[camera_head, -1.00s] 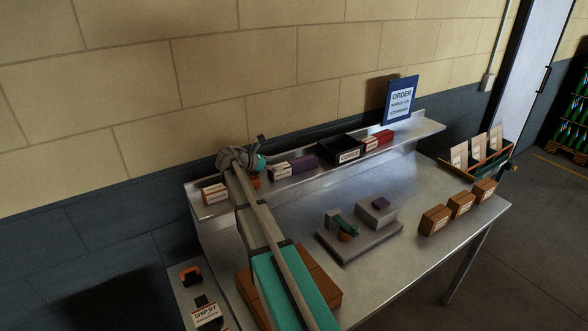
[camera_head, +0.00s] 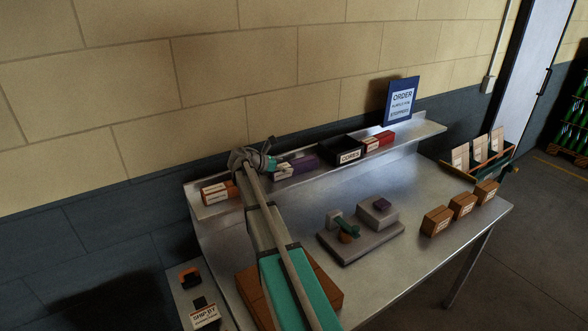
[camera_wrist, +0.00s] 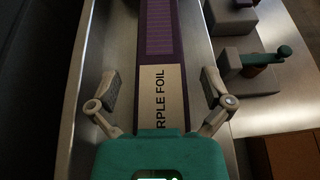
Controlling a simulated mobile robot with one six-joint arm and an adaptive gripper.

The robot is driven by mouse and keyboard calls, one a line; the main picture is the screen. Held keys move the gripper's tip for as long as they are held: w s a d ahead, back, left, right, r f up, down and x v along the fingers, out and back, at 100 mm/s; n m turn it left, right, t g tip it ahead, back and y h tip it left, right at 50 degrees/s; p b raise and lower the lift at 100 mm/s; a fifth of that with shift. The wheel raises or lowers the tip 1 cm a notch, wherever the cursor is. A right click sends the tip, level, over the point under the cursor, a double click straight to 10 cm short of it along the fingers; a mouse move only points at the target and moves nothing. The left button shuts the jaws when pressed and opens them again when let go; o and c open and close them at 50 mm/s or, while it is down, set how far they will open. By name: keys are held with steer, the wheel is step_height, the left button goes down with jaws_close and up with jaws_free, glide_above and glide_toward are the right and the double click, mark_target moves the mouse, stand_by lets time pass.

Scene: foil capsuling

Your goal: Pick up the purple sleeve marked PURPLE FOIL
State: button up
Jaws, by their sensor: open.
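The purple sleeve (camera_wrist: 161,32) lies on the raised metal shelf, its white label reading "RPLE FOIL" in the wrist view with the first letters hidden by my gripper body. In the head view the sleeve (camera_head: 304,162) lies left of the black box, partly hidden at its label end by my arm's end. My gripper (camera_wrist: 160,92) is open and empty. Its two fingers stand apart on either side of the label in the wrist view, with gaps visible. In the head view my gripper (camera_head: 268,162) is over the shelf at the sleeve's left end.
An orange sleeve (camera_head: 217,192) lies left on the shelf. A black CORKS box (camera_head: 349,155) and a red sleeve (camera_head: 384,138) are to the right. Below, a grey fixture (camera_head: 362,244) and several brown boxes (camera_head: 463,204) stand on the metal table. The blue ORDER sign (camera_head: 401,100) stands behind.

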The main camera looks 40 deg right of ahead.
steer(key=c, duration=1.2)
steer(key=shift+r, duration=0.2)
steer(key=shift+c, duration=0.2)
step_height(320, 180, up, 3)
steer(key=p, duration=0.3)
steer(key=s+d+r+p, duration=0.3)
steer(key=s+r+p, duration=0.2)
steer(key=s, duration=0.1)
steer(key=s+d+r+p, duration=0.3)
steer(key=s+r+p, duration=0.1)
steer(key=s+p, duration=0.1)
steer(key=shift+s+d+r, duration=0.25)
steer(key=shift+s+r, duration=0.1)
steer(key=shift+s, duration=0.4)
